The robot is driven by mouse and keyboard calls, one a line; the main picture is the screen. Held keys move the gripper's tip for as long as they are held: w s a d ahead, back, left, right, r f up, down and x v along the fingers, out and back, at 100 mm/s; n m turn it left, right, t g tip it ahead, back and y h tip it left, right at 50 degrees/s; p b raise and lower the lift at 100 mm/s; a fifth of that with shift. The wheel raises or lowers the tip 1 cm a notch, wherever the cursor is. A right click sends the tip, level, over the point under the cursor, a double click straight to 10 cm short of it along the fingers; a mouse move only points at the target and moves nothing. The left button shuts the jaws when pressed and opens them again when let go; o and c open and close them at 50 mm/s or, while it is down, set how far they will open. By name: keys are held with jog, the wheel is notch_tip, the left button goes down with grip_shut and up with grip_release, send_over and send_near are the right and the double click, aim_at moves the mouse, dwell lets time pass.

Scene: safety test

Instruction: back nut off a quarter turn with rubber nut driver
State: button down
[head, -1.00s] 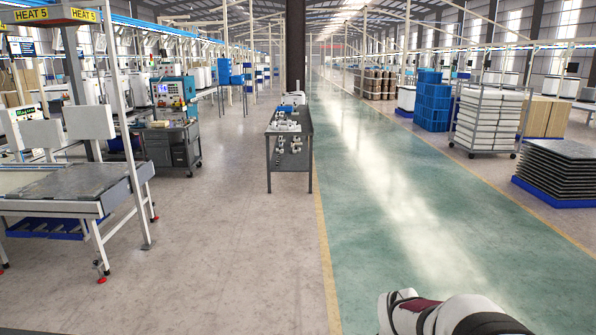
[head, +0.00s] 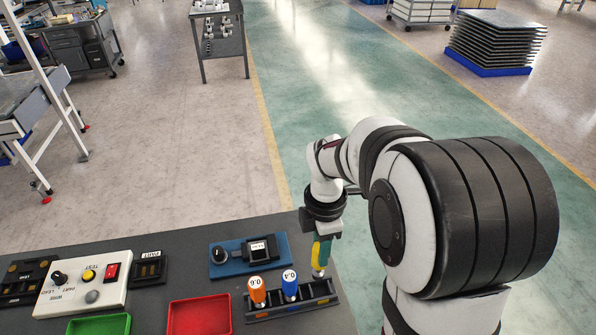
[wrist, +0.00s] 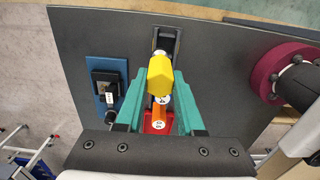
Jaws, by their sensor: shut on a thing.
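My gripper (head: 321,240) points down over the right end of a black tool rack (head: 322,302). Its teal fingers (wrist: 155,100) are shut on a yellow-handled driver (head: 316,252), which also shows in the wrist view (wrist: 160,75). The driver's metal lower end is at the rack; I cannot tell if it is seated or clear. An orange driver (head: 257,291) marked 0.6 and a blue driver (head: 290,285) marked 0.4 stand in the rack. A blue plate (head: 229,271) behind them carries a black block (head: 258,249) and a round dark part. I cannot make out a nut.
A white control box (head: 83,284) with a knob, buttons and a red switch stands on the left. A red tray (head: 200,318) and a green tray (head: 100,325) lie at the front. The bench (head: 180,260) ends just right of the rack.

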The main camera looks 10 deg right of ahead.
jog(key=w+a+r+n, duration=0.1)
jog(key=w+a+n, duration=0.1)
jog(key=w+a, duration=1.1)
jog(key=shift+w+d+f, duration=0.15)
jog(key=shift+f, duration=0.55)
jog(key=shift+w+d+f, duration=0.15)
jog(key=shift+w+f, duration=0.05)
jog(key=shift+f, duration=0.45)
jog(key=shift+w+d+f, duration=0.15)
jog(key=shift+f, duration=0.55)
jog(key=shift+f, duration=1.05)
jog(key=n, duration=0.9)
